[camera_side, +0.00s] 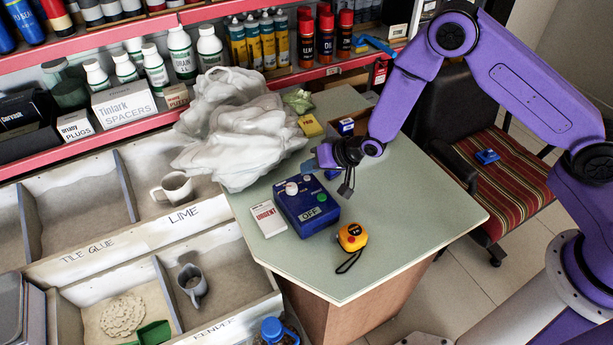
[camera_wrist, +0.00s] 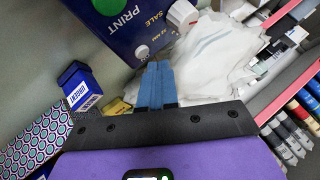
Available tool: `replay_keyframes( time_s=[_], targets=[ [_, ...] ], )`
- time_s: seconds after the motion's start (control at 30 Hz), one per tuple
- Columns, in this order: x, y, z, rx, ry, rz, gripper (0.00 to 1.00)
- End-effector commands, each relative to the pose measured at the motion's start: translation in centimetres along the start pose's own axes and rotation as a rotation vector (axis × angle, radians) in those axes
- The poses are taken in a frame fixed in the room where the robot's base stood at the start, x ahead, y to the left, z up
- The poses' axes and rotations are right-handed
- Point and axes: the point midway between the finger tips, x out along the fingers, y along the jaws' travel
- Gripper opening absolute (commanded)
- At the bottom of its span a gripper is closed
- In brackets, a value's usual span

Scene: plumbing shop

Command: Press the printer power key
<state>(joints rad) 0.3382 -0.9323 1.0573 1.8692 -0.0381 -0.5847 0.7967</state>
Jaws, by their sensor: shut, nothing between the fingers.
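The printer (camera_side: 293,214) is a dark blue box on the pale green counter, with a display reading "OFF", pale knobs and a green button on top. In the wrist view the printer (camera_wrist: 135,30) fills the upper middle, with "PRINT" and "SALE" lettering, a large green button (camera_wrist: 108,4) cut by the top edge, and a white knob (camera_wrist: 182,13). My gripper (camera_side: 311,165) is shut and empty, its blue fingertips at the printer's far edge. In the wrist view the fingertips (camera_wrist: 157,66) lie close below the printer's edge; I cannot tell whether they touch.
A crumpled white plastic bag (camera_side: 240,125) lies behind the printer. Small boxes (camera_side: 311,126) sit behind my gripper. The counter's right side is clear.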

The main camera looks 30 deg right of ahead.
Motion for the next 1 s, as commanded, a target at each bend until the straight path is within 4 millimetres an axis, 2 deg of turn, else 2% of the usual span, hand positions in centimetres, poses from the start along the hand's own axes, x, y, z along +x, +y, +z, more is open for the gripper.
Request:
replay_keyframes(
  time_s=[0.27,1.0],
  targets=[
    [-0.3,-0.3,-0.3,0.000,0.001,-0.001,0.00],
    [-4.2,-3.0,-3.0,0.000,0.001,0.000,0.00]
  ],
)
